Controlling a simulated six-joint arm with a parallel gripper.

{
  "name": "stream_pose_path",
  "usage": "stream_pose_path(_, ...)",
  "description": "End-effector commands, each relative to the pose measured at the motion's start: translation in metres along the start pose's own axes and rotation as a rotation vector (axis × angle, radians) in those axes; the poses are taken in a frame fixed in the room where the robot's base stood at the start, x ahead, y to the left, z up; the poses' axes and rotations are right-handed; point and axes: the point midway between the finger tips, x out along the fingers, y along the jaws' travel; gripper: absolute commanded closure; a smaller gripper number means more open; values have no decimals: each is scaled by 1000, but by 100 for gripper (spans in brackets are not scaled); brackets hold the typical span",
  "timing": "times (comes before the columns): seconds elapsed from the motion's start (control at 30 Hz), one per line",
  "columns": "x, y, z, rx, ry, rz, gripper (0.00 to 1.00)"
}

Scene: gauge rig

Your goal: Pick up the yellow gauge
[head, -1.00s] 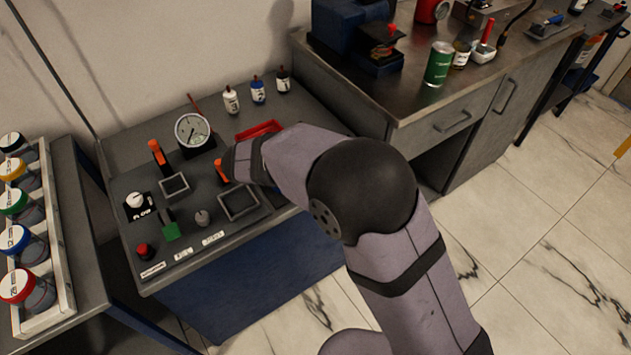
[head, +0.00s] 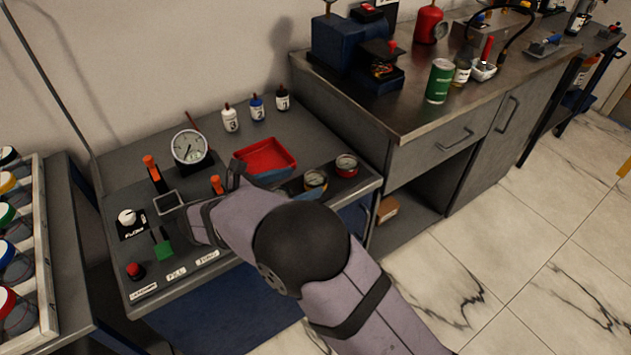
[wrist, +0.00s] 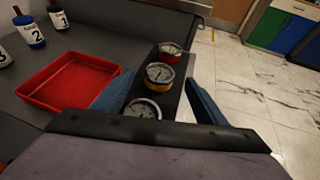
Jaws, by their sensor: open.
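The yellow gauge (wrist: 160,74) has a pale round dial and a yellow-orange body. It sits in a dark rack (wrist: 181,98) on the bench, in the middle of a row of gauges. It also shows in the head view (head: 316,181), near the bench's front edge. My gripper (wrist: 160,80) is open, with its two blue fingers on either side of the row in the wrist view. Nothing is held. I cannot tell how far the fingertips are from the yellow gauge.
A red gauge (wrist: 170,49) sits beyond the yellow one, and another gauge (wrist: 143,108) sits nearer, its body mostly hidden. A red tray (wrist: 70,82) lies to the left. Numbered bottles (head: 257,107) stand behind. A dial gauge (head: 189,147) stands on the bench.

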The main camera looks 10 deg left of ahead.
Motion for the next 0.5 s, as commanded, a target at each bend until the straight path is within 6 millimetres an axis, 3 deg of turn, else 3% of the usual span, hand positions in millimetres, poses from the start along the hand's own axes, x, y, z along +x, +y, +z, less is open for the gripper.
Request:
stream_pose_path(0.3, 37, -1, -2, 0, -1, -4, 34)
stream_pose_path(0.5, 50, -1, -2, 0, 0, -2, 34)
